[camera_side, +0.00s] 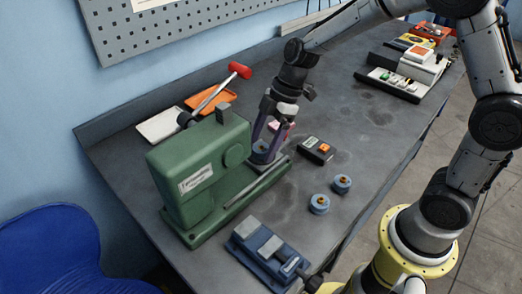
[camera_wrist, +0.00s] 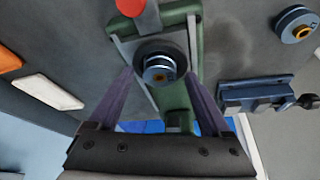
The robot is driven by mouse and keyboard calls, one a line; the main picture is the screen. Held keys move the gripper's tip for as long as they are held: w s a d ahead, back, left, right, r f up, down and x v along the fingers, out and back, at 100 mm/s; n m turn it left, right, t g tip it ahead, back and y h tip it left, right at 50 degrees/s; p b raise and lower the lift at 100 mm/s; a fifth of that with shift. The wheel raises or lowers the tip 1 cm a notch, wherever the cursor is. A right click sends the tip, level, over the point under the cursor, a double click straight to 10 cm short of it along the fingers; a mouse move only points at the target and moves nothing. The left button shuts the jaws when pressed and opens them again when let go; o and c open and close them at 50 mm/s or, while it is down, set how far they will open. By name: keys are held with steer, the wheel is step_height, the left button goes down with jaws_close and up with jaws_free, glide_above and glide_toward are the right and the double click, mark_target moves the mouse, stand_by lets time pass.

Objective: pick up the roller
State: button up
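A blue-grey roller (camera_side: 262,149) with a brass centre sits at the working end of the green machine (camera_side: 205,170). The same roller (camera_wrist: 158,72) shows in the wrist view, in a dark round seat. My gripper (camera_side: 267,143) points down over it. In the wrist view my gripper's two purple fingers (camera_wrist: 161,78) stand apart on either side of the roller, with gaps visible, so it looks open and empty. The fingers partly hide the roller in the side view. Two similar loose rollers, a nearer one (camera_side: 319,204) and a farther one (camera_side: 342,184), lie on the bench.
A black box with an orange button (camera_side: 317,150) is right of my gripper. A blue vise (camera_side: 265,250) stands at the front. A red knob (camera_wrist: 131,6) is close to the seat. The bench's middle right is clear.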

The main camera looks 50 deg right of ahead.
jaws_close()
steer(key=shift+r, duration=0.1)
